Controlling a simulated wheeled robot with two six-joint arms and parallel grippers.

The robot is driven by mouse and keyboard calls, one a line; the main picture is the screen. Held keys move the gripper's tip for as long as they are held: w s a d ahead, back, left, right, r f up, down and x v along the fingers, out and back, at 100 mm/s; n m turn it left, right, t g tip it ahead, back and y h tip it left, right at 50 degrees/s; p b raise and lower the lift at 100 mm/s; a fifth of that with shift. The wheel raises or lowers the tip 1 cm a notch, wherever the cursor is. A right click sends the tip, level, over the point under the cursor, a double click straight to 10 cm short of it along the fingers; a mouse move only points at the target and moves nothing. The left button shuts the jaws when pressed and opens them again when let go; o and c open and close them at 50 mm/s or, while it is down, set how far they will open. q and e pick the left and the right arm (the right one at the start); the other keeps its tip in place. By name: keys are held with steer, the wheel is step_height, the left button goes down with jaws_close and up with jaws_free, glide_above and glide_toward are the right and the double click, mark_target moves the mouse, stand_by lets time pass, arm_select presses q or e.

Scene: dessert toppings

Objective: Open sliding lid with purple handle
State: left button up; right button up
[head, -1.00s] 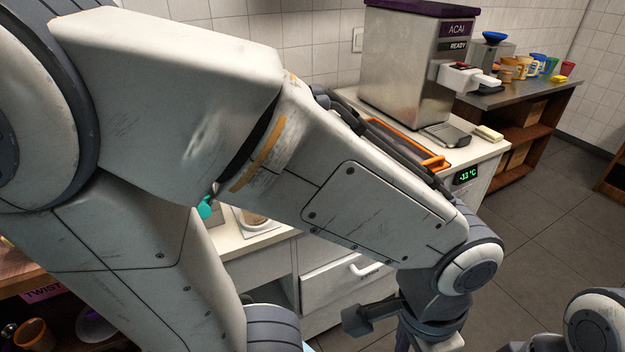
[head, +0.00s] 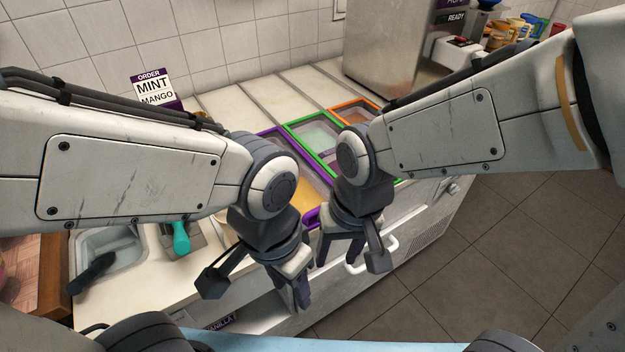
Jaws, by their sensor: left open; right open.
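The purple-framed lid (head: 270,131) lies on the counter's freezer top, left of the green-framed one. Both of my arms hide much of it, and a yellow-orange surface shows within it. A purple piece that looks like its handle (head: 311,216) shows at the front edge, between my two grippers and partly hidden. My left gripper (head: 256,287) is open and empty, in front of the counter and left of the handle. My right gripper (head: 348,258) is open and empty, close to the right of the handle. I cannot tell whether it touches the handle.
The green-framed lid (head: 291,124) and orange-framed lid (head: 343,107) lie to the right. A drawer handle (head: 388,246) is below my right gripper. The steel machine (head: 385,55) stands behind.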

steer(key=w+m+t+p, duration=0.1)
steer(key=w+m+p, duration=1.05)
steer(key=w, duration=0.65)
arm_select(q)
step_height(320, 180, up, 13)
steer(key=b, duration=0.1)
arm_select(e)
steer(key=shift+m, duration=0.85)
steer(key=f, duration=0.3)
steer(key=w+a+f, duration=0.1)
steer(key=f, duration=0.5)
steer(key=shift+w+a+f, duration=0.25)
steer(key=shift+w, duration=0.05)
arm_select(q)
steer(key=shift+f, duration=0.1)
arm_select(e)
steer(key=shift+c, duration=0.3)
jaws_close()
steer(key=shift+w+r+t, duration=0.1)
steer(key=shift+w+t, duration=0.1)
steer(key=shift+t, duration=0.1)
